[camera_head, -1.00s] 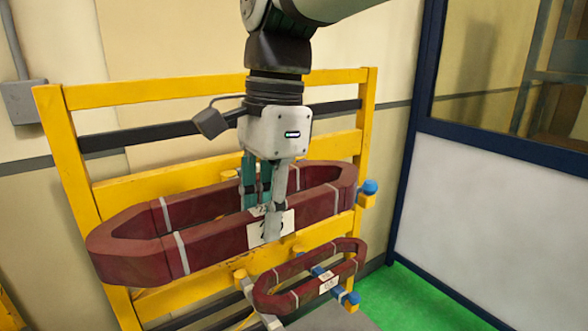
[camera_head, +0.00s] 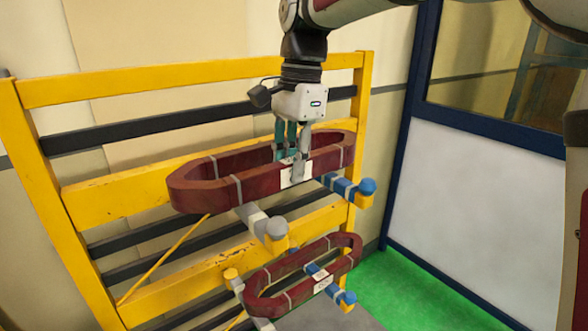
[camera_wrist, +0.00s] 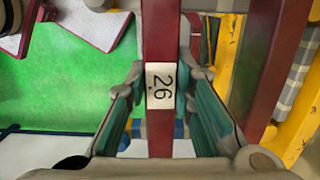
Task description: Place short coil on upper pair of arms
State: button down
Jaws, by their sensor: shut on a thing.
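My gripper (camera_head: 296,172) is shut on the front long side of a dark red oblong coil (camera_head: 210,192), at its white label. In the wrist view the coil (camera_wrist: 265,75) runs between the fingers (camera_wrist: 160,92), and its label reads 26. The coil is roughly level over the upper pair of arms: a grey arm (camera_head: 262,224) at left and a blue arm (camera_head: 347,188) at right. Both arm ends stick out in front of it. I cannot tell whether the coil touches them.
A smaller dark red coil (camera_head: 285,300) hangs on the lower arms of the yellow rack (camera_head: 110,205), with a blue tip (camera_head: 347,298) showing. A white panel (camera_head: 470,205) with a dark blue frame stands at the right over green floor (camera_head: 400,290).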

jog(key=shift+w+d+f+p, duration=0.25)
jog(key=shift+w+f, duration=0.3)
jog(key=shift+f, duration=0.05)
jog(key=shift+w+d+f+p, duration=0.2)
jog(key=shift+w+f+p, duration=0.1)
jog(key=shift+w+f, duration=0.3)
jog(key=shift+w+d+f+p, duration=0.25)
jog(key=shift+w+f, duration=0.25)
jog(key=shift+f, duration=0.15)
jog(key=c, duration=1.4)
grip_release()
